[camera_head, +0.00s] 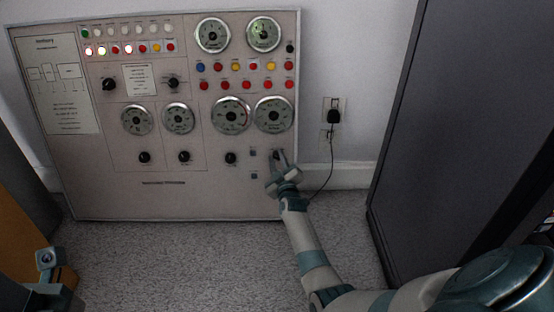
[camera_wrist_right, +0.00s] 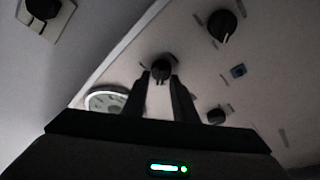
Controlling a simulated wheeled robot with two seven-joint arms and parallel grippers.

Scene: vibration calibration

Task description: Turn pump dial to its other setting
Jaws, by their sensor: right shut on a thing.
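The light panel (camera_head: 110,198) stands against the wall with gauges, lights and black dials. My right gripper (camera_head: 279,161) is at the panel's lower right, with its fingers on either side of a black dial. In the right wrist view that dial (camera_wrist_right: 161,68) sits between the fingertips, and the gripper is shut on it. The fingers partly cover it, and its label is too small to read. Part of my left arm's end (camera_head: 46,260) shows at the lower left; its fingers cannot be made out.
Another black dial (camera_head: 231,157) is left of the held one, beneath large gauges (camera_head: 231,115). A wall outlet with a black plug (camera_head: 333,116) and hanging cord is right of the panel. A dark cabinet (camera_head: 425,110) stands at the right. Grey carpet lies clear before the panel.

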